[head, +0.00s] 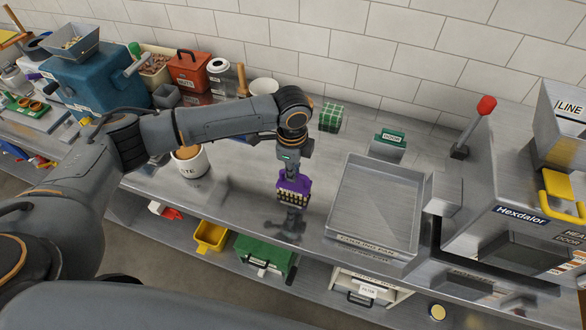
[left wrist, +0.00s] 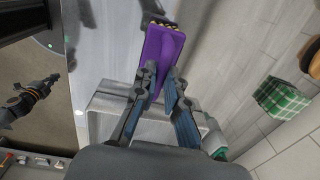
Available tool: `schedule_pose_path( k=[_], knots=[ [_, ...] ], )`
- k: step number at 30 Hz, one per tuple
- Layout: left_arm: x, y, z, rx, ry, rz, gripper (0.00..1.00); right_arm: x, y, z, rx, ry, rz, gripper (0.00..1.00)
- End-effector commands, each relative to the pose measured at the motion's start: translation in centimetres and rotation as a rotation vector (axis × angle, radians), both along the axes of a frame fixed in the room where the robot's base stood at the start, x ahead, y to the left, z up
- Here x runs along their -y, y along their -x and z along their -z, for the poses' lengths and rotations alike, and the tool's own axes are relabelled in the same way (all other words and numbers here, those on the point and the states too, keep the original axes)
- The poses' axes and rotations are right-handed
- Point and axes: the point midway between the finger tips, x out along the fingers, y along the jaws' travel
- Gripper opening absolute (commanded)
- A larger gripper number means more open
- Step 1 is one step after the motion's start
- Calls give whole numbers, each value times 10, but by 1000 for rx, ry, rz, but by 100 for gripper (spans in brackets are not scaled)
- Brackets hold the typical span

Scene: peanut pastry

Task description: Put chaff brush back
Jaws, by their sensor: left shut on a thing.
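The chaff brush is a purple block with pale bristles (head: 294,186) in the head view. My left gripper (head: 291,171) is shut on it and holds it over the counter, left of the cooling pan (head: 376,208). In the left wrist view the purple brush (left wrist: 165,60) sits between the two fingertips of my left gripper (left wrist: 160,78), its bristle end at the top edge. A dark part of my other arm (left wrist: 30,97) shows at the left of that view; its jaws are too small to read.
A white pot (head: 190,163) stands left of my gripper. A green plaid block (head: 330,117) and a green-topped box (head: 388,143) stand behind. The grey Hexdalor machine (head: 515,225) is at the right. A green drawer (head: 265,255) is below the counter edge.

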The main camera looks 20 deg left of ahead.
Motion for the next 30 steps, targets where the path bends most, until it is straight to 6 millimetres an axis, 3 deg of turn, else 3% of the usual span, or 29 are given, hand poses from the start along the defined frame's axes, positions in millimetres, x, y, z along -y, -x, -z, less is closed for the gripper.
schedule_pose_path(
  k=[18, 19, 22, 30],
  knots=[
    [0, 0, 5, 0, 0, 0, 0, 4, 0, 0, 0, 4, -1, 0],
    [0, 0, 4, 1, 0, 1, 17, 4, 0, 0, 0, 4, -1, 0],
    [0, 0, 5, 1, 0, 0, 38, 4, 0, 0, 0, 5, -1, 0],
    [0, 0, 4, 0, 0, 0, 38, 5, 0, 0, 0, 6, 0, 0]
  ],
)
